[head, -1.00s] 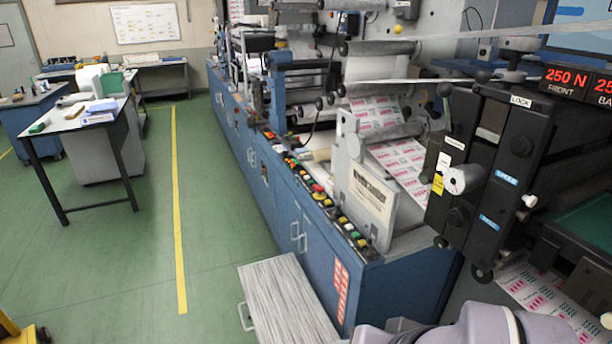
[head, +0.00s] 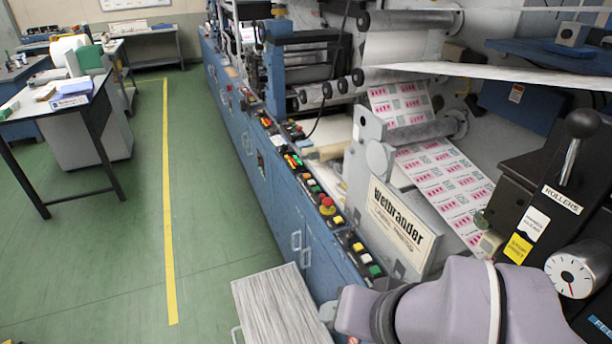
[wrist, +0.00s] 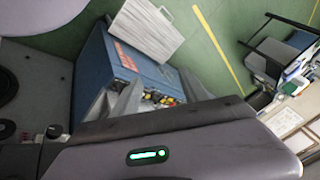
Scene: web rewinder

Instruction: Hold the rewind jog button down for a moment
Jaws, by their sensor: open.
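A row of small push buttons runs along the top ledge of the blue machine cabinet in the head view. At its near end are a green button (head: 375,270), a white button (head: 365,258) and a yellow button (head: 357,246). I cannot read which one is the rewind jog button. A red mushroom button (head: 327,203) stands farther back. The wrist view shows a cluster of these buttons (wrist: 158,98), small and some way off. My arm covers the bottom right of the head view, close in front of the cabinet's near end.
A white Webrander plate (head: 400,225) stands beside the buttons, with the printed web (head: 445,185) behind it. A black roller unit (head: 540,215) is at right.

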